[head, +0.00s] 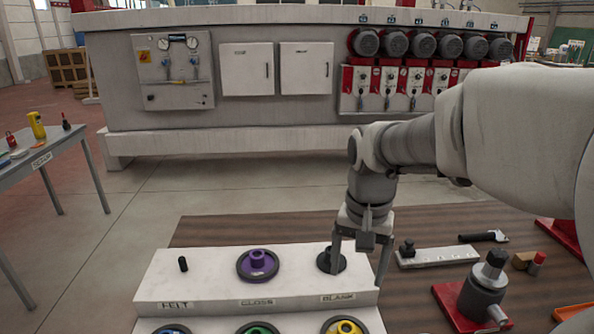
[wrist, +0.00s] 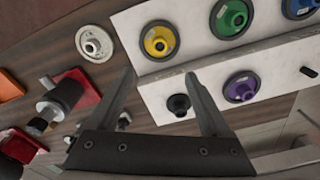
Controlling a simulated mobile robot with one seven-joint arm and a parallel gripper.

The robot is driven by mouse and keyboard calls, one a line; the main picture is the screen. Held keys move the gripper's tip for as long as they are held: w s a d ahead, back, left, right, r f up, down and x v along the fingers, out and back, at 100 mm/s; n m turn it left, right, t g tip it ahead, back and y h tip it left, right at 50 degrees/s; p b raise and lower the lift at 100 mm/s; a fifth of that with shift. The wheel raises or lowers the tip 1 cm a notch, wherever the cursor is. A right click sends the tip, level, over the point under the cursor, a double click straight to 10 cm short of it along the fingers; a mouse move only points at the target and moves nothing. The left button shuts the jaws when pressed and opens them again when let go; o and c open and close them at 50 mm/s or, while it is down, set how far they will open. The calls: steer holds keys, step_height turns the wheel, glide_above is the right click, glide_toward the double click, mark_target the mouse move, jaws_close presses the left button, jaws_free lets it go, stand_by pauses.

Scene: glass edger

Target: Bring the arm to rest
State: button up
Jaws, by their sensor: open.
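My gripper (head: 361,262) is open and empty, pointing down above the right end of a white stepped rack. It also shows in the wrist view (wrist: 160,73), its two fingers spread wide. A black hub (head: 331,260) sits at the rack's place labelled BLANK; in the wrist view the black hub (wrist: 178,104) appears between the fingers. The fingers look apart from it, but their height over it is hard to tell. My arm reaches in from the right of the head view, bent downward at the wrist.
The white rack (head: 215,272) bears a purple wheel (head: 257,265), a bare black peg (head: 183,264) and lower wheels. Right of it on the brown table are a white strip (head: 438,257) and a red-based spindle (head: 485,285). A large machine (head: 230,110) stands behind open floor.

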steer(key=s+r+n+t, duration=0.4)
steer(key=s+t, duration=0.1)
steer(key=s, duration=0.7)
steer(key=shift+s+r+n, duration=0.2)
steer(key=shift+s+n, duration=0.1)
steer(key=shift+n, duration=0.1)
